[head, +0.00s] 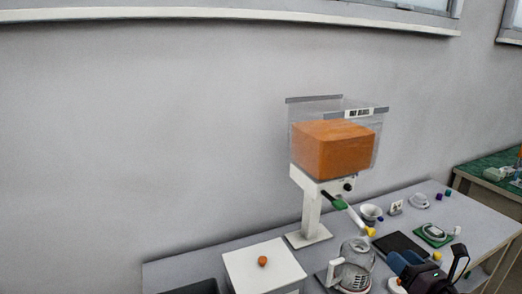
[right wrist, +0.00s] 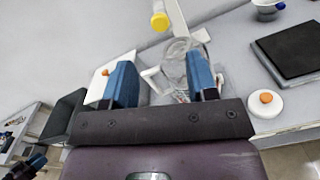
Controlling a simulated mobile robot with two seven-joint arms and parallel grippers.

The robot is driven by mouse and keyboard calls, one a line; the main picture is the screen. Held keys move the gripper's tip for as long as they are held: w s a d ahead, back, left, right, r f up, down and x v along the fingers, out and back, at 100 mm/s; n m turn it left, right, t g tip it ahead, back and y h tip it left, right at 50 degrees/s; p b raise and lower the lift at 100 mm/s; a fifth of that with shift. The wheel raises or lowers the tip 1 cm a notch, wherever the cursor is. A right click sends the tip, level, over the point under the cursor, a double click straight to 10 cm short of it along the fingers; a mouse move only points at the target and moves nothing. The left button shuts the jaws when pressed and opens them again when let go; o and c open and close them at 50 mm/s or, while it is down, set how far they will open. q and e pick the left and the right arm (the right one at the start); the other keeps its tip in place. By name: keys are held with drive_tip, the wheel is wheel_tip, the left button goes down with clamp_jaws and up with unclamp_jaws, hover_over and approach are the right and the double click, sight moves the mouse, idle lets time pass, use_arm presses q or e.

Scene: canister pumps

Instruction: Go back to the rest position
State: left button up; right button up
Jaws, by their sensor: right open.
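My right gripper (head: 408,262) is at the lower right of the head view, over the table's front part. In the right wrist view its two blue fingers (right wrist: 162,82) stand wide apart with nothing held between them. A clear glass jar (head: 357,257) with a white handle stands on the table left of the gripper. In the right wrist view the jar (right wrist: 178,62) shows beyond the fingers, partly hidden by the right one. A dark and blue shape in that view's lower left corner may be my left gripper; its jaws cannot be made out.
A white box with an orange knob (head: 263,261) is at left. A dark plate (head: 400,245), white cup (head: 370,213) and green mat (head: 434,235) lie behind the gripper.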

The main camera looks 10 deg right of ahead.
drive_tip(key=s+a+f+m+g+h, duration=0.1)
drive_tip(key=s+a+f+m, duration=0.3)
drive_tip(key=m, duration=0.7)
drive_tip(key=s+a+f+m+g+h, duration=0.2)
drive_tip(key=s+a+f+m, duration=0.1)
drive_tip(key=s+f+m, duration=0.6)
drive_tip(key=s+a+f+m+g+h, duration=0.1)
drive_tip(key=s+a+f+m, duration=0.3)
drive_tip(key=m, duration=1)
drive_tip(key=s+f+g, duration=0.1)
drive_tip(key=s+f, duration=0.1)
drive_tip(key=s, duration=0.1)
drive_tip(key=shift+a+f+m+g+h, duration=0.3)
drive_tip(key=shift+f+h, duration=0.1)
